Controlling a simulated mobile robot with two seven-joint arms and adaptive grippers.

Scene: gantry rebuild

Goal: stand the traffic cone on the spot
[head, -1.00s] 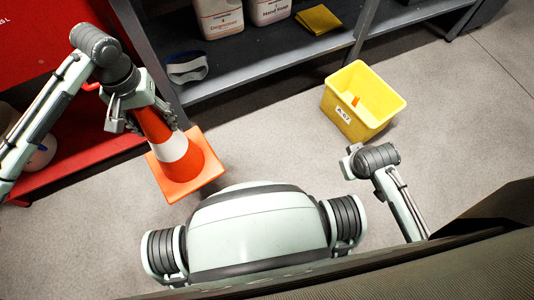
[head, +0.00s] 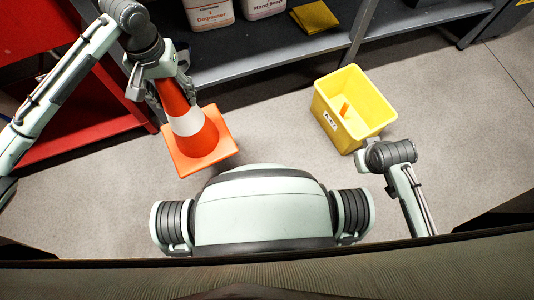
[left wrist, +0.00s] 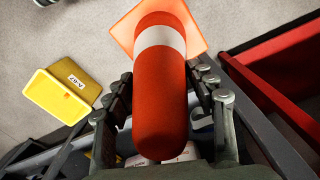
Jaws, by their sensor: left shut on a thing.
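An orange traffic cone (head: 187,124) with a white band and a square orange base is at the left in the head view. It also shows in the left wrist view (left wrist: 160,95), its rounded tip toward the camera and its base pointing away. My left gripper (head: 172,88) is shut on the upper part of the cone, with fingers on both sides. Whether the base touches the floor is unclear. My right gripper (head: 364,166) is beside the yellow bin; its fingers are too unclear to judge. I see no marked spot on the floor.
A yellow bin (head: 326,116) with a small orange thing inside stands on the floor at right. A dark shelf (head: 260,62) with bottles and a yellow cloth (head: 314,16) runs along the back. A red unit (head: 90,132) is at left. Grey floor between is clear.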

